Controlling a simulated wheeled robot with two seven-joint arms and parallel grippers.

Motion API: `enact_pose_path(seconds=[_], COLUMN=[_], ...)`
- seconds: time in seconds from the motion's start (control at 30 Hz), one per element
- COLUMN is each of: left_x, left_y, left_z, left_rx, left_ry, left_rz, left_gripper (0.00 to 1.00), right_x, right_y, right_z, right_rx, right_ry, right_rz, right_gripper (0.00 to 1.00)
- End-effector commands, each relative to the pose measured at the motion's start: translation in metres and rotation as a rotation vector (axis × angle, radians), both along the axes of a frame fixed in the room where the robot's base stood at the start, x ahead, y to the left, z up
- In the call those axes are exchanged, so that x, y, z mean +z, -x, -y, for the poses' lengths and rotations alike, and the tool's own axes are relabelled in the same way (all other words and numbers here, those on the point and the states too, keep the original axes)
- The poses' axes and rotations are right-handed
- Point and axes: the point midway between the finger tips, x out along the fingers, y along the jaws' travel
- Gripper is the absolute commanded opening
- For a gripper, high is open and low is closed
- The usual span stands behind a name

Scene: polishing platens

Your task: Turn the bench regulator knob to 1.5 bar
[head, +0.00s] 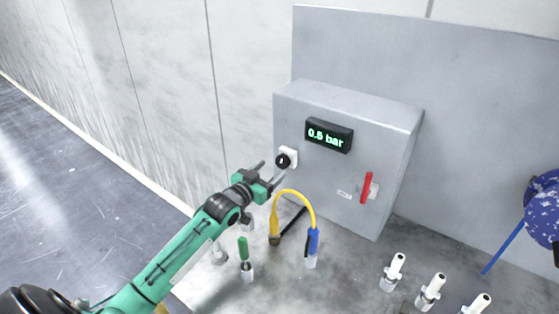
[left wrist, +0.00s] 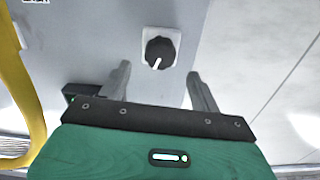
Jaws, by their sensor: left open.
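The regulator knob (head: 286,158) is black on a white square plate, on the front of a grey box (head: 340,185). In the left wrist view the knob (left wrist: 159,51) shows a white pointer line aimed down and slightly left. My left gripper (head: 268,173) is open and empty, just in front of and below the knob, apart from it. In the left wrist view its two fingers (left wrist: 160,88) point toward the box, with the knob beyond and between them. My right gripper is not in view.
A red handle (head: 366,187) is on the box's right side. A yellow cable (head: 302,197) arches over the bench near my left gripper, with a blue end (head: 312,242). A green-handled tool (head: 243,250) and several white-topped fittings (head: 429,290) stand on the bench.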

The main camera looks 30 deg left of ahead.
Motion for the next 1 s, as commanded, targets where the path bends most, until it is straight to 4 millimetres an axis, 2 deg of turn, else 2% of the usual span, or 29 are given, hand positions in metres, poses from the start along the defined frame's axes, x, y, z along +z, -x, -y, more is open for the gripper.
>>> enact_pose_path(seconds=[0.1, 0.33, 0.5, 0.77, 1.0], left_x=[0.003, 0.001, 0.000, 0.000, 0.000], left_y=[-0.021, -0.046, -0.054, -0.054, -0.054], left_z=[0.003, 0.007, 0.008, 0.008, 0.008], left_rx=[0.001, 0.000, 0.000, -0.001, -0.001], left_ry=[0.002, 0.000, 0.000, 0.000, 0.000], left_rz=[0.001, 0.001, 0.000, 0.001, 0.000], left_gripper=[0.64, 0.64, 0.64, 0.64, 0.19], right_x=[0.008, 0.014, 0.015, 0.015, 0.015], right_y=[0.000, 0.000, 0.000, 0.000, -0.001], right_z=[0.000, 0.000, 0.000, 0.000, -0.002], right_rx=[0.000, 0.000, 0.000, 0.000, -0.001], right_ry=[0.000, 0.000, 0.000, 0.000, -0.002], right_rz=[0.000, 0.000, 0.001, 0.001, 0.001], right_gripper=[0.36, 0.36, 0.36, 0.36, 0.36])
